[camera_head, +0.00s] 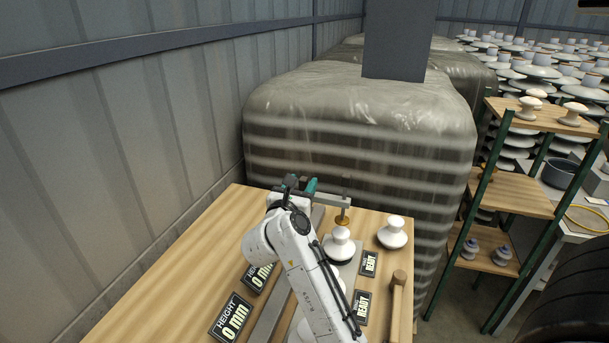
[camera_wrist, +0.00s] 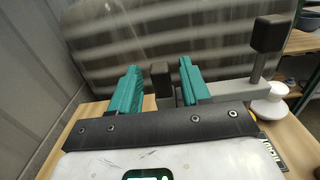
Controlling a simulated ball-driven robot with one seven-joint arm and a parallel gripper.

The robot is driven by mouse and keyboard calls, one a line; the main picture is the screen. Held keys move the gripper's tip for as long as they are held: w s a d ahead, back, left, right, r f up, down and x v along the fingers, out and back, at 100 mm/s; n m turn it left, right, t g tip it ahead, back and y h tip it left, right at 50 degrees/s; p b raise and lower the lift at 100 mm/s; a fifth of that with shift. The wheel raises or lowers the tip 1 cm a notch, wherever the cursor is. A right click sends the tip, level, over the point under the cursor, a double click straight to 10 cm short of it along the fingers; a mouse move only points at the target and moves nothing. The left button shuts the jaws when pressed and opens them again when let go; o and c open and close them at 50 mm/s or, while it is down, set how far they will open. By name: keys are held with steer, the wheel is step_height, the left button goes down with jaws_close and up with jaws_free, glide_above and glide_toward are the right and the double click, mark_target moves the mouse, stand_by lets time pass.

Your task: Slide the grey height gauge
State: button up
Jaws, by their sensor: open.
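The grey height gauge (camera_head: 330,199) stands at the far end of the wooden table, its crossbar reaching right over a white insulator (camera_head: 339,246). A brass-coloured tip hangs from the crossbar above that insulator. The gauge's grey arm also shows in the wrist view (camera_wrist: 232,91), with a dark block on an upright post at its right end. My gripper (camera_head: 307,187) is at the left end of the gauge. In the wrist view its teal fingers (camera_wrist: 158,72) are apart, with a dark knob (camera_wrist: 161,80) between them. Whether either finger touches it is unclear.
Another white insulator (camera_head: 392,233) stands at the table's right edge, near a wooden mallet (camera_head: 397,305). Signs reading "HEIGHT 0 mm" (camera_head: 231,317) and "READY" (camera_head: 370,263) lie on the table (camera_head: 190,270). A wrapped pallet (camera_head: 360,120) stands behind; a shelf (camera_head: 510,190) is right.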

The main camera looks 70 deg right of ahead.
steer(key=shift+d, duration=1.5)
jaws_close()
